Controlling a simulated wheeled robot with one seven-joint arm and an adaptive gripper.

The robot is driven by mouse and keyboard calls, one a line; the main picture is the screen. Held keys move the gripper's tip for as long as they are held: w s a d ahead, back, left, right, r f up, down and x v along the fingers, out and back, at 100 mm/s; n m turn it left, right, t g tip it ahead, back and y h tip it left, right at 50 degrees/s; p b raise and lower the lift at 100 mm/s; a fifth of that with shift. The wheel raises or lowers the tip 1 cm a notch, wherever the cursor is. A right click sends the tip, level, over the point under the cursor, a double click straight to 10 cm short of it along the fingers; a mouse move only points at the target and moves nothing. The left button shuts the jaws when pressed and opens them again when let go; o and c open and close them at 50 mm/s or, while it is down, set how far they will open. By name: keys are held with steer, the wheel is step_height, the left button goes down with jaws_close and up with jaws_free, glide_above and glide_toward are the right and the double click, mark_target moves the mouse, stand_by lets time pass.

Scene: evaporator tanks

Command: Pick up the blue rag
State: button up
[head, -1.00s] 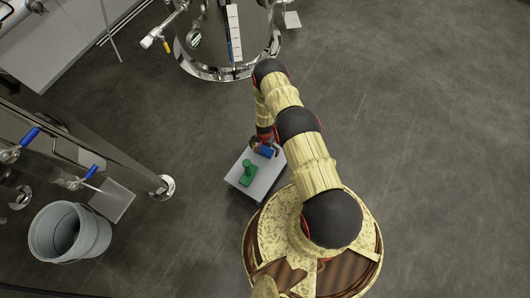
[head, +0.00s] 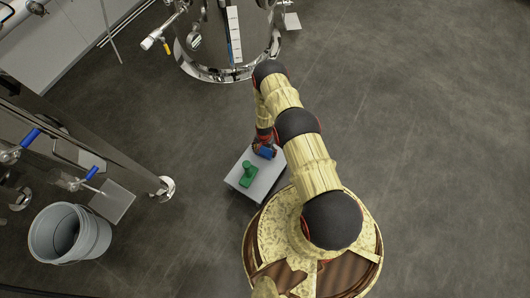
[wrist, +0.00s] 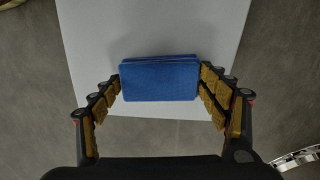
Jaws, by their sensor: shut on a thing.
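The blue rag (wrist: 160,80) is a folded rectangular block between my gripper's two fingers in the wrist view. My gripper (wrist: 161,82) is shut on it, with a finger against each short side. In the head view the blue rag (head: 265,153) is a small blue patch over the upper right part of a white-topped stand (head: 262,186). My gripper (head: 264,148) is partly hidden there by my arm. I cannot tell whether the rag still touches the stand's top.
A green object (head: 248,173) with an upright handle stands on the same top, beside the rag. A grey bucket (head: 88,232) is at the lower left. A steel tank (head: 225,45) stands at the top. Open floor (head: 430,130) lies to the right.

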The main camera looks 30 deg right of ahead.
mark_target(265, 151)
steer(key=shift+r, duration=0.1)
steer(key=shift+r, duration=0.3)
step_height(265, 151, up, 2)
steer(key=shift+r+p, duration=0.2)
steer(key=shift+p, duration=0.55)
steer(key=s+r+p, duration=0.1)
steer(key=s+r, duration=0.1)
steer(key=s+r+p, duration=0.2)
steer(key=r, duration=0.1)
steer(key=shift+s+r, duration=0.1)
steer(key=shift+r, duration=0.2)
steer(key=s+r+p, duration=0.1)
steer(key=s, duration=0.2)
steer(key=s+r+p, duration=0.1)
steer(key=s, duration=0.2)
steer(key=s+r+p, duration=0.1)
steer(key=s+r, duration=0.1)
steer(key=s, duration=0.1)
steer(key=shift+s+r+p, duration=0.1)
steer(key=shift+s+p, duration=0.3)
steer(key=o, duration=0.6)
steer(key=shift+c, duration=0.2)
steer(key=c, duration=0.4)
